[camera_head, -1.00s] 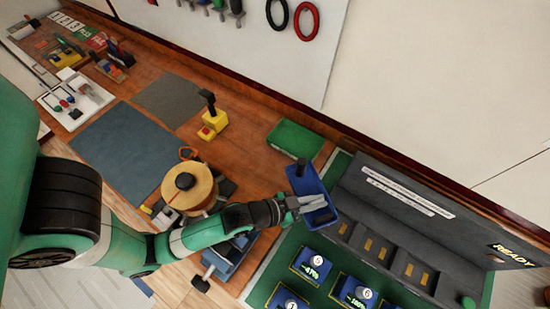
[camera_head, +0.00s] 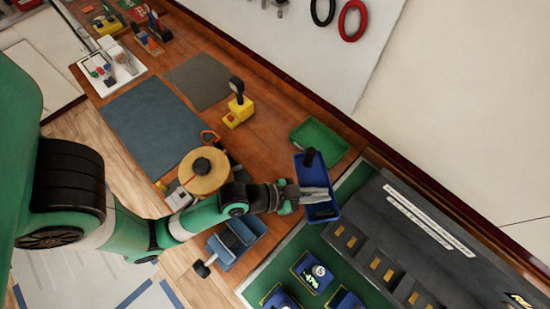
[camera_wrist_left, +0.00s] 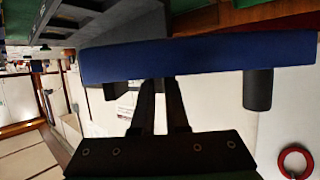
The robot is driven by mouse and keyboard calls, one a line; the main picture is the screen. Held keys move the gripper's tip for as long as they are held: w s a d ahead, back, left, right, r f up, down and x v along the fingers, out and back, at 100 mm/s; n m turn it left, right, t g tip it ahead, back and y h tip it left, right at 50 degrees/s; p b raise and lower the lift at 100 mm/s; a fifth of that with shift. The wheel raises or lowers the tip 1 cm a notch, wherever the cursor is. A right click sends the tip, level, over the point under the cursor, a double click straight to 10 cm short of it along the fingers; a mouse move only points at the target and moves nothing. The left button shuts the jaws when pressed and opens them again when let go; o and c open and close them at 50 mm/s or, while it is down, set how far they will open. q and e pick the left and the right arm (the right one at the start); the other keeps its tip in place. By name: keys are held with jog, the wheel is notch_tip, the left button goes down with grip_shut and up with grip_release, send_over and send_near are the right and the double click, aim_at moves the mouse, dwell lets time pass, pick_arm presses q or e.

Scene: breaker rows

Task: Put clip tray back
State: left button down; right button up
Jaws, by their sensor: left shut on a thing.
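A blue clip tray (camera_head: 327,211) with a black upright handle (camera_head: 310,157) is in my left gripper (camera_head: 318,195), whose fingers are shut on it. In the head view it hangs over the bench between a green tray (camera_head: 321,140) and the grey panel, and it partly covers the bench edge of the green mat. In the left wrist view the tray (camera_wrist_left: 200,58) lies across the two fingers, with the handle (camera_wrist_left: 258,88) pointing down in the picture. Its inside is hidden there. My right gripper is not in view.
A grey breaker panel (camera_head: 420,225) and green mat (camera_head: 335,250) with numbered blocks lie to the right. A wooden spool (camera_head: 200,180) stands near my left forearm. A yellow stand (camera_head: 238,110) is behind it. A blue bin (camera_head: 225,252) is at the front edge.

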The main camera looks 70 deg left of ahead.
pick_arm(q)
jog(key=s+a+f+n+g+y+b, duration=0.1)
jog(key=s+a+n+y+b, duration=0.2)
jog(key=s+a+n+y, duration=0.85)
jog(key=w+a+f+m+h, duration=0.1)
jog(key=w+a+f, duration=0.1)
jog(key=f, duration=0.1)
jog(key=w+a+f+m+h+b, duration=0.1)
jog(key=w+a+f+m, duration=0.1)
jog(key=w+f, duration=0.1)
jog(key=w+a+f+m+h, duration=0.1)
jog(key=w+a+f, duration=0.1)
jog(key=w+f, duration=0.1)
jog(key=shift+w+a+f+m+h+b, duration=0.15)
jog(key=shift+a+f+m+h+b, duration=0.15)
jog(key=shift+a+b, duration=0.1)
jog(key=shift+w+f, duration=0.15)
jog(key=shift+f, duration=0.15)
jog(key=shift+w+f+b, duration=0.1)
jog(key=shift+f+b, duration=0.25)
jog(key=shift+f, duration=1.2)
